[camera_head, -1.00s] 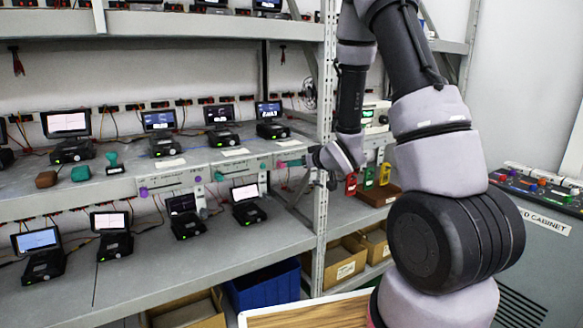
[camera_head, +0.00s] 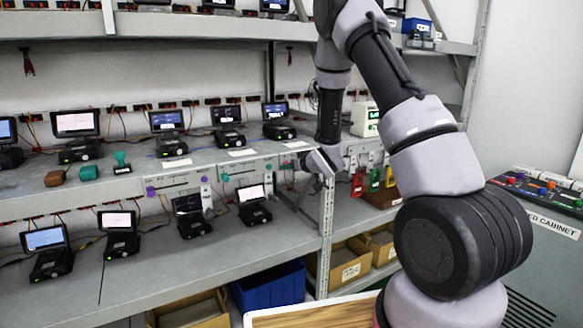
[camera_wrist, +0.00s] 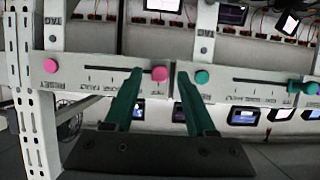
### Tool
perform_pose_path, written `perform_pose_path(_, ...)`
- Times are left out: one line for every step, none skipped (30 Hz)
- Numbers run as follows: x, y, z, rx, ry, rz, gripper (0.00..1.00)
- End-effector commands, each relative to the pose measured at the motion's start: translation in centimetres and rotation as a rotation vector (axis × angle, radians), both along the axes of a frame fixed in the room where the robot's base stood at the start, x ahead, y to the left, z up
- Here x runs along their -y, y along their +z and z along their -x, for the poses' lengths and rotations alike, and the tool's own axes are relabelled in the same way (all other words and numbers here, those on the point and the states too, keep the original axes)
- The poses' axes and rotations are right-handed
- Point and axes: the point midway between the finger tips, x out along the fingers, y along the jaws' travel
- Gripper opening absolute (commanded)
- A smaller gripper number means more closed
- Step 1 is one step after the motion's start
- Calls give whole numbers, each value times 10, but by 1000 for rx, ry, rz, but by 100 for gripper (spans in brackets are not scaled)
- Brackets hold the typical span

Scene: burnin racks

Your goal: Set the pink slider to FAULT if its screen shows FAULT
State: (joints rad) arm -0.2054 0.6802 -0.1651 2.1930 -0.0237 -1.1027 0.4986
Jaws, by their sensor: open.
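The pink slider plate (camera_wrist: 100,84) is on the rail under the upper shelf, beside the rack post. In the wrist view a pink knob (camera_wrist: 159,73) sits at the right end of its slot, with a round pink disc (camera_wrist: 50,66) at the left end. My gripper (camera_wrist: 160,75) is open, its green fingers on either side of the knob; I cannot tell whether they touch it. In the head view my gripper (camera_head: 309,160) covers most of the pink plate. A screen (camera_head: 275,111) on the shelf above shows small white text that I cannot read.
A teal slider plate (camera_wrist: 245,90) is close to the right finger in the wrist view. The rack post (camera_head: 327,210) stands beside the gripper in the head view. Several small screens line both shelves. A blue bin (camera_head: 268,288) is below.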

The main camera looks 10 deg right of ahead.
Motion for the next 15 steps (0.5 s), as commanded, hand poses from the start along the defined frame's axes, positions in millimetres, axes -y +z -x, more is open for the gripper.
perform_pose_path(0,0,0,0,0,0,56)
perform_pose_path(0,0,0,0,0,0,48)
perform_pose_path(0,0,0,0,0,0,33)
perform_pose_path(0,0,0,0,0,0,22)
perform_pose_path(0,0,0,0,0,0,10)
perform_pose_path(0,0,0,0,0,0,0)
perform_pose_path(0,0,0,0,0,0,0)
perform_pose_path(0,0,0,0,0,0,0)
perform_pose_path(0,0,0,0,0,0,0)
perform_pose_path(0,0,0,0,0,0,0)
perform_pose_path(0,0,0,0,0,0,0)
perform_pose_path(0,0,0,0,0,0,0)
perform_pose_path(0,0,0,0,0,0,0)
perform_pose_path(0,0,0,0,0,0,0)
perform_pose_path(0,0,0,0,0,0,0)
